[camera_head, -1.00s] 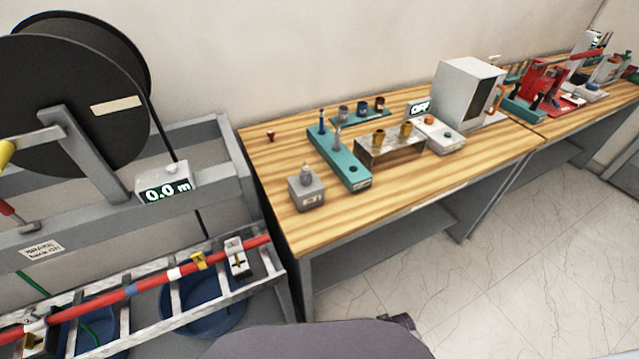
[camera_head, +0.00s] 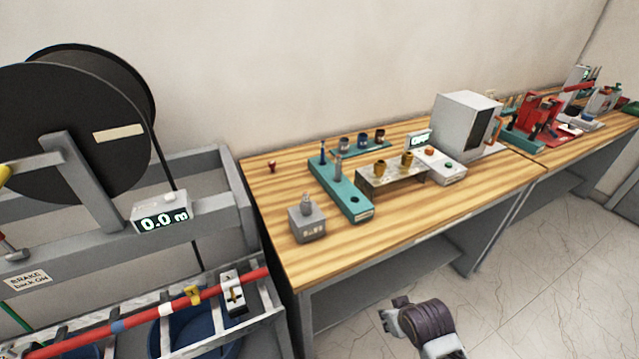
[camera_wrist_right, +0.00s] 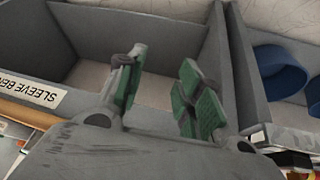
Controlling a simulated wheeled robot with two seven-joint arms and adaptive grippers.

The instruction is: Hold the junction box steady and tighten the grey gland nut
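A small grey box with a round grey fitting on top (camera_head: 308,222) stands upright near the front left of the wooden bench. It looks like the junction box with its gland nut, but it is too small to be sure. My right gripper (camera_head: 392,319) is low in front of the bench, apart from the box. In the right wrist view my right gripper (camera_wrist_right: 160,82) shows two green-padded fingers spread apart with nothing between them. My left gripper is in neither view.
A teal rack (camera_head: 340,190), a metal stand with brass parts (camera_head: 392,180) and a white oven-like box (camera_head: 466,122) occupy the bench. A cable reel (camera_head: 70,130) stands left. In the wrist view, a grey labelled bin (camera_wrist_right: 95,35) lies beyond the fingers.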

